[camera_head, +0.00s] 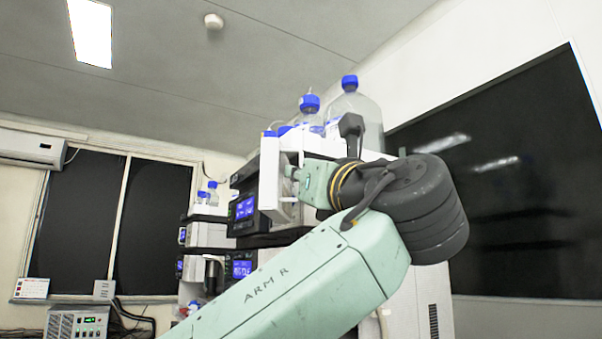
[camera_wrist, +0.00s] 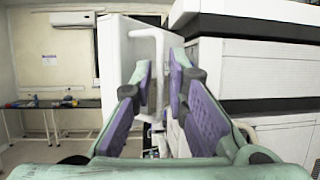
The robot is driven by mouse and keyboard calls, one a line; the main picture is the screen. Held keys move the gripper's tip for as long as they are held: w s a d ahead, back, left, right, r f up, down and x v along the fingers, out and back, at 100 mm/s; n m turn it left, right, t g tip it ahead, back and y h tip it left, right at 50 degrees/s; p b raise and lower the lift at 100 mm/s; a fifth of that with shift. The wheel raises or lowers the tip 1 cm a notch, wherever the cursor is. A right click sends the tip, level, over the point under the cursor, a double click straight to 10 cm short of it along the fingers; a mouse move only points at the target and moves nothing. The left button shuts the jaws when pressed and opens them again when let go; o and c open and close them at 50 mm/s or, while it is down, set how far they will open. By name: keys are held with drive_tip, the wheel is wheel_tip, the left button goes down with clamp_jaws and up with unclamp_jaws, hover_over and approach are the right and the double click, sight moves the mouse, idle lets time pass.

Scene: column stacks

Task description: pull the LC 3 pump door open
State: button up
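A white door panel (camera_wrist: 122,60) stands out from the front of the instrument stack in the wrist view, with a thin white upright bar (camera_wrist: 159,75) at its right. I take it to be the LC 3 pump door, though no label is readable. In the head view a white panel (camera_head: 269,172) shows at the stack's front, partly hidden by my arm. My gripper (camera_wrist: 161,72) has its purple-padded fingers apart, with the bar between them in the picture. I cannot tell whether either pad touches it. In the head view my gripper (camera_head: 296,180) is beside the panel, its fingertips mostly hidden.
Blue-capped bottles (camera_head: 357,108) stand on top of the stack. Modules with blue displays (camera_head: 243,208) lie left of and below the panel. A large dark panel (camera_head: 500,180) covers the right wall. A table (camera_wrist: 50,104) stands far left in the wrist view, with open floor before it.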

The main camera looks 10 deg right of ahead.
drive_tip(key=v, duration=0.6)
drive_tip(key=shift+s, duration=0.3)
drive_tip(key=shift+d+f, duration=0.1)
